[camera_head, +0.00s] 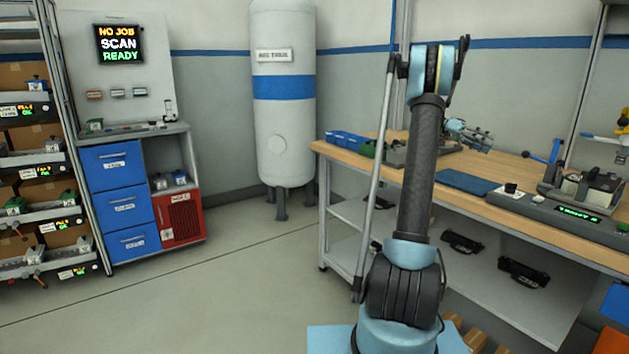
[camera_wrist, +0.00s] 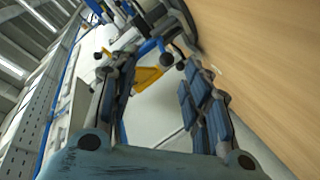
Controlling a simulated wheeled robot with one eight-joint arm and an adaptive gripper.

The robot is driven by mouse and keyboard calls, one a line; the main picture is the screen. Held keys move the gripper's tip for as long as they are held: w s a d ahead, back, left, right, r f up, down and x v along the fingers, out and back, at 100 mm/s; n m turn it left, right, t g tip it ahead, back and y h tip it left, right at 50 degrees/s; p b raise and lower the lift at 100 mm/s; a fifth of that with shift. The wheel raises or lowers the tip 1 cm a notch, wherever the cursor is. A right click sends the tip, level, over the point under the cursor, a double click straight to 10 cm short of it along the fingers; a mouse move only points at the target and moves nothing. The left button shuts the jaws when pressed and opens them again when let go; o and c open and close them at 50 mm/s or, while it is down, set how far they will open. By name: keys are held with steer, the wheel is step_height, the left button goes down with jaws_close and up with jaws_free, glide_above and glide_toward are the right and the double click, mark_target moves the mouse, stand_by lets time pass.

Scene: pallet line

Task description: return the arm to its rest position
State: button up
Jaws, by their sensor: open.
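My arm (camera_head: 418,180) stands upright in front of the workbench in the head view, bent over at the top. My gripper (camera_head: 482,138) shows to the right of the arm, pointing right over the bench. In the wrist view the two padded fingers of my gripper (camera_wrist: 160,82) are spread apart with nothing between them. The wooden bench top (camera_wrist: 265,75) fills the right side of that view, close to the right finger. The arm hides part of the bench and the wall.
The workbench (camera_head: 390,179) carries a blue mat (camera_head: 467,182), blue bins (camera_head: 350,139) and a grey station with a green display (camera_head: 577,213). A white tank (camera_head: 283,120) stands behind. A drawer cabinet (camera_head: 116,164) and loaded shelves (camera_head: 55,213) are left. The floor between is clear.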

steer(key=s+a+f+n+t+y, duration=0.2)
steer(key=s+a+n+t, duration=0.25)
steer(key=s+a, duration=0.6)
steer(key=s+a+f+n+t+y, duration=0.1)
steer(key=s+a+n+t+y, duration=0.15)
steer(key=s+a+n, duration=0.75)
steer(key=s+a+f+n+t+y, duration=0.1)
steer(key=s+a+f+y, duration=0.1)
steer(key=s+a+f, duration=0.3)
steer(key=s+a+f+n+t+y, duration=0.1)
steer(key=s+a+f, duration=0.5)
steer(key=a, duration=0.6)
steer(key=s+a+f+n+t+y, duration=0.1)
steer(key=s+a+f+t+y, duration=0.2)
steer(key=s+a+f, duration=0.3)
step_height(320, 180, down, 3)
steer(key=a+y, duration=0.1)
steer(key=a, duration=0.1)
steer(key=shift+s+a, duration=0.2)
steer(key=shift+a, duration=0.2)
steer(key=shift+n, duration=0.25)
steer(key=shift+c, duration=1.3)
